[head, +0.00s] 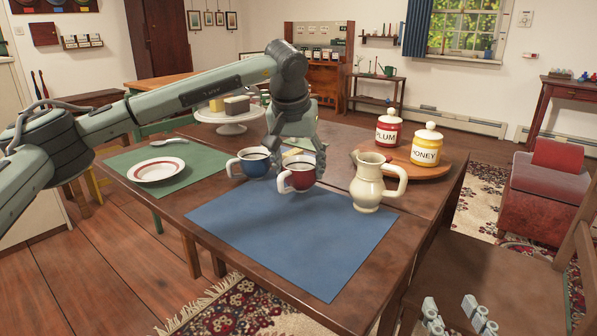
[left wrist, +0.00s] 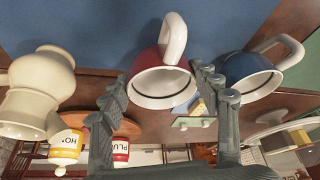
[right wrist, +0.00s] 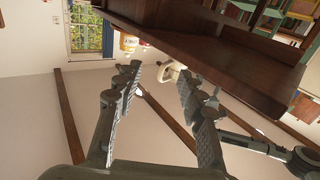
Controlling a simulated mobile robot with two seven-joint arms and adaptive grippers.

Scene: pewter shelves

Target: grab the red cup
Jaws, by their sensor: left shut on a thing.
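The red cup (head: 299,176), with a white handle and white inside, is at the back edge of the blue mat (head: 290,232). My left gripper (head: 296,157) comes down on it from above. In the left wrist view the red cup (left wrist: 163,80) sits between the two fingers of my left gripper (left wrist: 160,88), which are shut on it. I cannot tell whether its base touches the mat. My right gripper (head: 450,304) is open and empty, low at the right of the head view. The right wrist view shows its fingers (right wrist: 158,78) spread apart.
A blue cup (head: 252,162) stands close left of the red cup, and a cream jug (head: 371,182) stands to its right. Plum (head: 388,133) and honey (head: 427,147) jars stand behind on a wooden board. A plate (head: 158,169) lies at left. The blue mat's front is clear.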

